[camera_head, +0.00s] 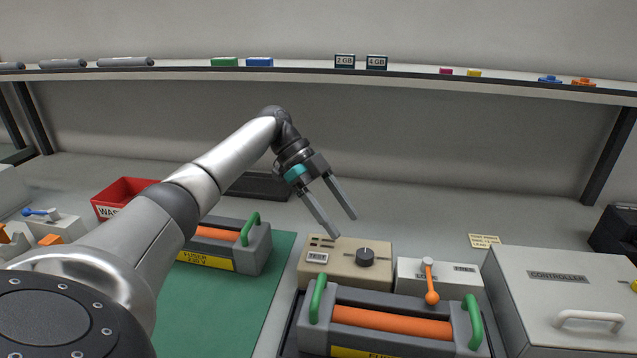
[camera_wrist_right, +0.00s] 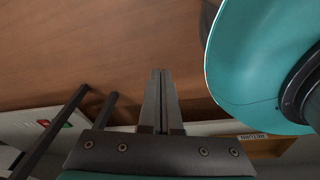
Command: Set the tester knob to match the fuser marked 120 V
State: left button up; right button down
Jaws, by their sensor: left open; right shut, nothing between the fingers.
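The beige tester (camera_head: 318,274) stands on the bench with a TEST label and a dark round knob (camera_head: 366,256) on top. My left gripper (camera_head: 345,227) is open and empty, its fingers pointing down above and behind the tester, apart from the knob. My right gripper (camera_wrist_right: 161,72) is shut and empty in the right wrist view.
A white box with an orange lever (camera_head: 431,284) adjoins the tester's right. The grey CONTROLLER box (camera_head: 556,300) stands farther right. A red bin (camera_head: 120,194) is at the left. A shelf (camera_head: 310,72) with small parts runs above. Bare bench lies behind the tester.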

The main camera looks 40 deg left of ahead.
pick_arm(q)
jog(key=p+v, duration=0.1)
jog(key=v, duration=0.7)
pick_arm(e)
jog(key=shift+s+a+r+g, duration=0.15)
jog(key=shift+s+a+r, duration=0.1)
jog(key=shift+s+a, duration=0.4)
jog(key=shift+s+a+r+g, duration=0.15)
jog(key=shift+s+a+r, duration=0.1)
jog(key=shift+s+a, duration=0.3)
jog(key=shift+w+d, duration=0.15)
jog(key=shift+d, duration=0.1)
